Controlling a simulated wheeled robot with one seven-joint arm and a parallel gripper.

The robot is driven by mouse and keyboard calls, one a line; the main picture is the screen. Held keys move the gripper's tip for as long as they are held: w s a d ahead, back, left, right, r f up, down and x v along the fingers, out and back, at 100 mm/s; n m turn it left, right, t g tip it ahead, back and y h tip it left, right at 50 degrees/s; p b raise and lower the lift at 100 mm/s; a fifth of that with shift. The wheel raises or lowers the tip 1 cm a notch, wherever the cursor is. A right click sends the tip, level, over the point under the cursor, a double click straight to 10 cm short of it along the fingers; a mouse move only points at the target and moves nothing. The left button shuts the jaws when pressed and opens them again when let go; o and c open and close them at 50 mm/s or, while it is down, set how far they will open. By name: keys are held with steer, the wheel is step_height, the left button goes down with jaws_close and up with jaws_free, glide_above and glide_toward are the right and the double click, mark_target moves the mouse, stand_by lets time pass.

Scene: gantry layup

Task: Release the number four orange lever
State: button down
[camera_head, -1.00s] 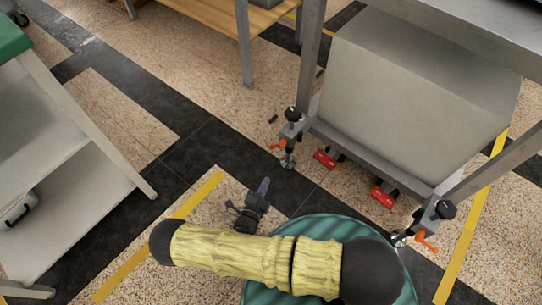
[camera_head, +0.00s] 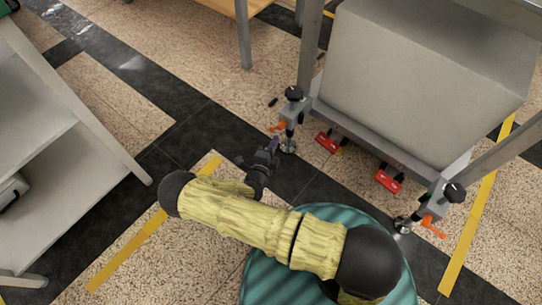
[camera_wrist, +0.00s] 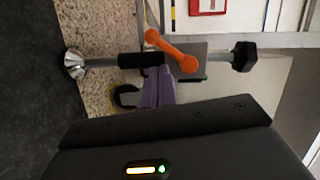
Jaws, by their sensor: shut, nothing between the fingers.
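An orange lever (camera_head: 278,126) sits on the left leg clamp of the grey metal frame in the head view. The same lever (camera_wrist: 171,50) shows close in the wrist view, slanting down to the right across a grey block on the post. My gripper (camera_head: 272,146) is just below that leg in the head view. In the wrist view its purple fingers (camera_wrist: 166,88) are shut and empty, close to the lever's lower end; I cannot tell whether they touch it. A second orange lever (camera_head: 433,227) sits on the right leg. No number shows on either lever.
A large grey box (camera_head: 420,80) fills the frame. Red pedals (camera_head: 327,142) and (camera_head: 388,181) lie low between the legs. A grey shelf cart (camera_head: 90,120) stands at the left. Open floor lies between the cart and the frame.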

steer(key=w, duration=0.1)
steer(key=w+a+b, duration=0.1)
steer(key=shift+w+a+f, duration=0.15)
steer(key=shift+w, duration=0.15)
